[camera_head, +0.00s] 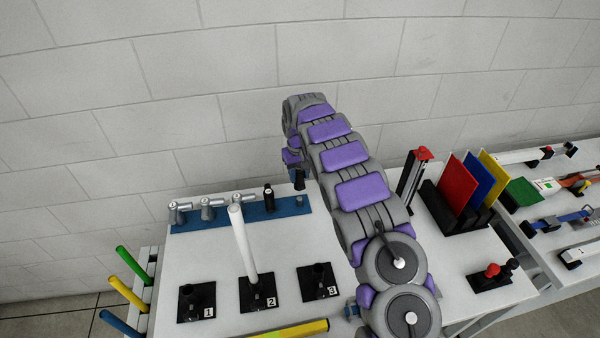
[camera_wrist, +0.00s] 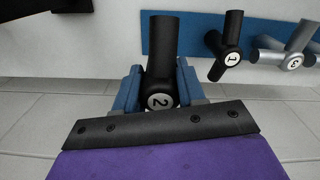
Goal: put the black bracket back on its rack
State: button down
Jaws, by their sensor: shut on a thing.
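My gripper (camera_wrist: 160,88) is shut on a black bracket (camera_wrist: 163,50) marked 2, held between its blue fingers. In the head view the black bracket (camera_head: 299,181) shows below my gripper (camera_head: 294,168), partly hidden by the arm. It appears above the right end of the blue rack (camera_head: 235,218), near a short grey peg (camera_head: 299,201). Whether it touches the rack is unclear. Another black bracket (camera_head: 269,198), marked 1 in the wrist view (camera_wrist: 228,45), stands on the rack. The rack (camera_wrist: 190,30) is behind the held bracket in the wrist view.
Several silver brackets (camera_head: 208,209) stand on the rack's left. Black numbered bases stand at the table front; base 2 (camera_head: 257,292) bears a white tube (camera_head: 243,245). Coloured panels (camera_head: 457,186) stand right of my arm.

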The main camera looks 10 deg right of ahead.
jog(key=shift+w+a+f, duration=0.15)
jog(key=shift+a+f, duration=0.05)
jog(key=shift+a, duration=0.65)
jog(key=d, duration=0.1)
jog(key=d+f, duration=0.1)
jog(key=d, duration=0.1)
jog(key=shift+f+b, duration=0.3)
jog(key=shift+d+f, duration=0.2)
jog(key=shift+f, duration=0.15)
jog(key=shift+a+f+b, duration=0.2)
jog(key=shift+a+f, duration=0.25)
jog(key=shift+f, duration=0.2)
jog(key=shift+a+f+b, duration=0.2)
jog(key=shift+a+f, duration=0.2)
jog(key=shift+f, duration=0.2)
jog(key=shift+a+f, duration=0.4)
jog(key=shift+a, duration=0.05)
jog(key=shift+d, duration=0.3)
jog(key=shift+r, duration=0.15)
